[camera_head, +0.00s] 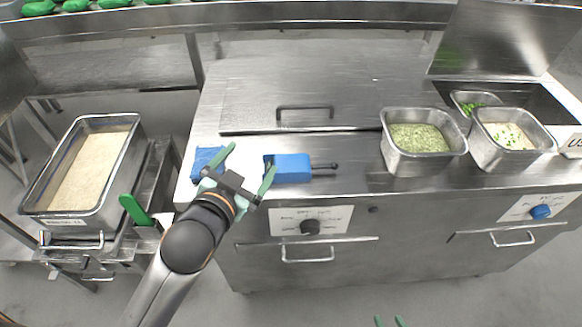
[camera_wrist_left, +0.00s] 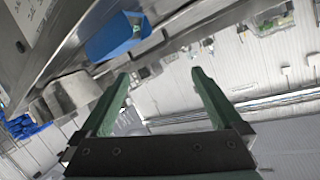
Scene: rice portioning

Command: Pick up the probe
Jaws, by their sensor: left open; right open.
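The probe looks like a blue block with a thin dark stem and knob at its right end (camera_head: 290,168). It lies on the steel counter near its front edge. My left gripper (camera_head: 252,155) is open and empty, with green fingers; its right finger is close to the probe's left end, and I cannot tell whether they touch. In the left wrist view a blue block (camera_wrist_left: 115,38), seemingly the probe, shows above the left finger, not between the fingers (camera_wrist_left: 160,73). My right gripper (camera_head: 388,321) shows only its green fingertips at the bottom edge, apart and empty.
Another blue item (camera_head: 205,160) lies left of the gripper, partly hidden. A metal lid with a handle (camera_head: 300,100) is behind the probe. Steel pans (camera_head: 395,152) (camera_head: 482,150) stand at right. A rice pan (camera_head: 42,205) and a green handle (camera_head: 133,210) are at left.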

